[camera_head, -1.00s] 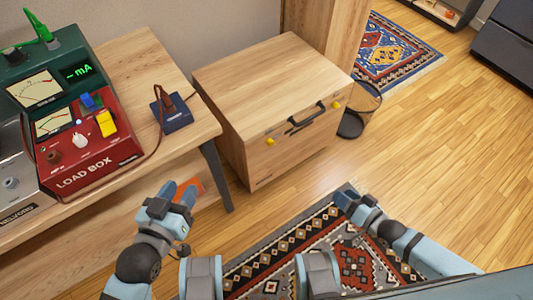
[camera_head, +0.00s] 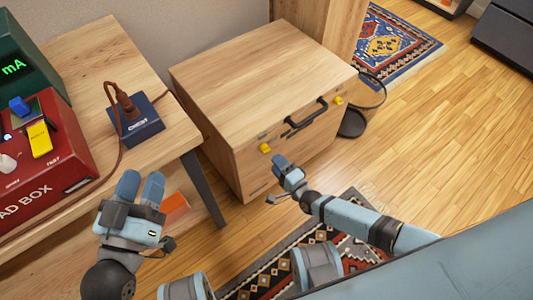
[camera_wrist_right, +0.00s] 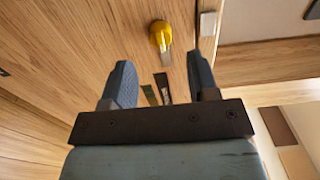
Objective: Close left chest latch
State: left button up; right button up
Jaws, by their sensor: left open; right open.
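The wooden chest (camera_head: 260,75) stands on the floor with its lid down. The left yellow latch (camera_head: 265,148) is on its front face, left of the black handle (camera_head: 306,113). The right yellow latch (camera_head: 338,100) is right of the handle. My right gripper (camera_head: 282,163) is in front of the chest, just below and right of the left latch, apart from it. In the right wrist view the yellow latch (camera_wrist_right: 160,36) lies ahead between the open fingers (camera_wrist_right: 160,85), with a metal strip below it. My left gripper (camera_head: 140,188) is open and empty beside the table, left of the chest.
A wooden table (camera_head: 85,75) at the left holds a red load box (camera_head: 45,165) and a blue plug box (camera_head: 135,120). A wire bin (camera_head: 368,95) stands right of the chest. A patterned rug (camera_head: 345,240) lies in front.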

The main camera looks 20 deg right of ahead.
aim_at(265, 149)
pick_arm(q)
jog(key=shift+s+d+r+t+h+b, duration=0.1)
jog(key=shift+d+r+t+h+b, duration=0.25)
jog(key=shift+r+h+b, duration=0.3)
pick_arm(e)
jog(key=x, duration=0.6)
pick_arm(q)
jog(key=shift+r, duration=0.1)
pick_arm(e)
jog(key=shift+c, duration=0.4)
jog(key=c, duration=0.8)
pick_arm(q)
jog(key=shift+y, duration=0.25)
